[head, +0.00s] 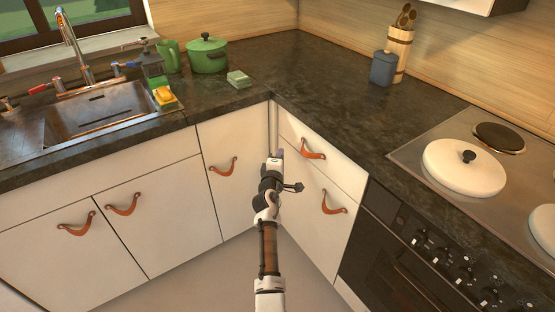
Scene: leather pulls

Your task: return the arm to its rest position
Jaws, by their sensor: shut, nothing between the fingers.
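My arm reaches up from the bottom middle of the head view toward the inner corner of the kitchen cabinets. My gripper (277,154) is at its far end, in front of the corner below the worktop edge. It is shut and empty. It appears apart from the nearest leather pulls, one on the cabinet door (223,167) to its left and one on the drawer (313,149) to its right. The fingers are small in this view, and their exact distance from the cabinet fronts cannot be told.
A dark worktop (290,75) runs along both walls above the cabinets. More leather pulls (333,203) stick out from the fronts. The floor (215,280) shows clear below.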

